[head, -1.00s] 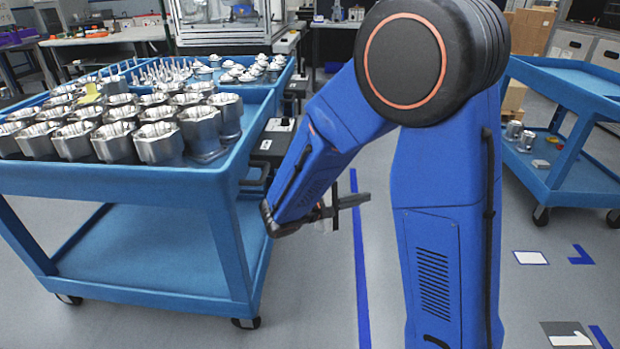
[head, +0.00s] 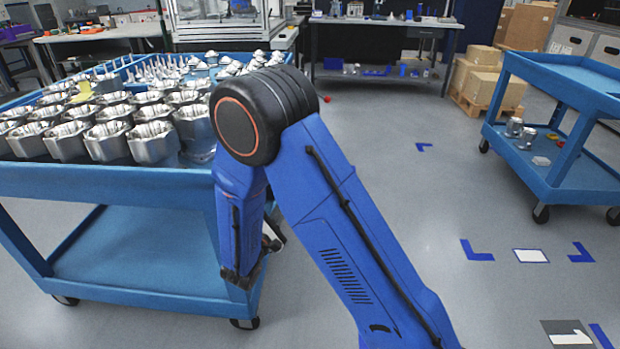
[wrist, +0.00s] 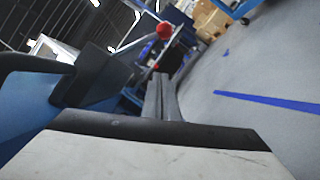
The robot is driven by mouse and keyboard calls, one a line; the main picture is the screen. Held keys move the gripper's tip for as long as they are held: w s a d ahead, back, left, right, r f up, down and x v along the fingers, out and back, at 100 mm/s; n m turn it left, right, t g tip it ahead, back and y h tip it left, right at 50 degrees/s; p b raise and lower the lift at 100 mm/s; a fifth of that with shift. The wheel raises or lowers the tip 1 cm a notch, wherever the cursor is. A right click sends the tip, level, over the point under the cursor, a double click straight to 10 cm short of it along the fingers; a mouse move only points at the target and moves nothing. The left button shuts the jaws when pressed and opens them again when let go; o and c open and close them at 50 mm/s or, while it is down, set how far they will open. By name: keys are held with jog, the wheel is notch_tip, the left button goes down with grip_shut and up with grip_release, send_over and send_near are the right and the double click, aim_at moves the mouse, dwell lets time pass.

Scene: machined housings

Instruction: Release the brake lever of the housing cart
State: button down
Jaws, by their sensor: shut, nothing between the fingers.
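The housing cart (head: 110,183) is a blue two-shelf cart at the left in the head view, loaded with metal housings (head: 152,142). In the wrist view a red ball knob (wrist: 164,30) on a thin grey rod, which looks like the brake lever, stands just past my fingertips. A small red spot beside my arm in the head view (head: 327,99) may be the same knob. My gripper (wrist: 158,78) is shut and empty, pointing toward the knob; I cannot tell whether they touch. In the head view my forearm hides most of the gripper, beside the cart's right end.
A black curved handle (wrist: 35,64) is close at the left in the wrist view. A second blue cart (head: 545,170) stands at the right. Boxes on a pallet (head: 485,82) and a workbench (head: 385,22) are behind. The floor between the carts is clear.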

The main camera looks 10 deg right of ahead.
dwell(0.3)
jog(key=w+d+r, duration=0.3)
jog(key=w+d, duration=0.3)
jog(key=d, duration=0.3)
jog(key=shift+d+r, duration=0.15)
jog(key=shift+r, duration=0.2)
jog(key=shift+d+r, duration=0.1)
dwell(0.4)
